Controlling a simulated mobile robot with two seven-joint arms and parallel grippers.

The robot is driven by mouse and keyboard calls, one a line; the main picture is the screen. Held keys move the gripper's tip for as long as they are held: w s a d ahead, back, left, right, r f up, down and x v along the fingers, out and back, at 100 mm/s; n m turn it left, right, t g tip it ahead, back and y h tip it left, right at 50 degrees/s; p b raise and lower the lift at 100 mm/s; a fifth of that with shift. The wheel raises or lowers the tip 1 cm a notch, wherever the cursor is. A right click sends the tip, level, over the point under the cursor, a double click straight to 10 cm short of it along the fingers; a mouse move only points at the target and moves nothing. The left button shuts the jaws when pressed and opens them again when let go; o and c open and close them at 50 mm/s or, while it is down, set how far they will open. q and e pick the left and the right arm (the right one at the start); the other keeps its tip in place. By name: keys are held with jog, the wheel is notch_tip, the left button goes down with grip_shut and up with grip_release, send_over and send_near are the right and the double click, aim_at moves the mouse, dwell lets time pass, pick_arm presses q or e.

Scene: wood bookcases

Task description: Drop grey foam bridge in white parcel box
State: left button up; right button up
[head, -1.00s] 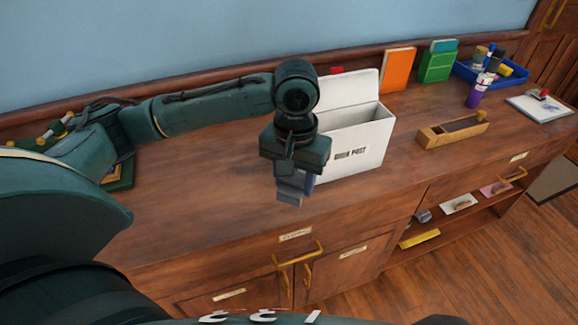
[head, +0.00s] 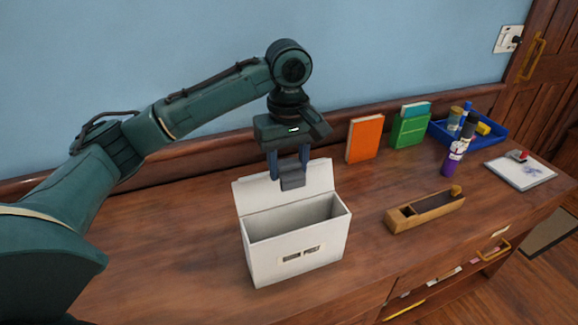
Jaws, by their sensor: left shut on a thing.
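The white parcel box (head: 298,262) stands upright on the wooden cabinet top, with its flap raised at the back and its top open. A dark label with "POST" is on its front. My left gripper (head: 291,178) points down above the back of the box, in front of the raised flap in the picture. It is shut on the grey foam bridge (head: 293,181), which hangs between the fingers above the box opening. Part of the bridge is hidden by the fingers. My right gripper is not in view.
A wooden block plane (head: 425,211) lies right of the box. Behind are an orange book (head: 364,139), a green box (head: 409,130) and a blue tray (head: 488,137). A purple bottle (head: 454,155) and a white pad (head: 520,172) are farther right. The cabinet top left of the box is bare.

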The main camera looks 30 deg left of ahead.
aim_at(288, 187)
pick_arm(q)
jog(key=shift+f, duration=3)
jog(key=o, duration=1)
notch_tip(288, 187, up, 13)
jog(key=shift+r, duration=0.1)
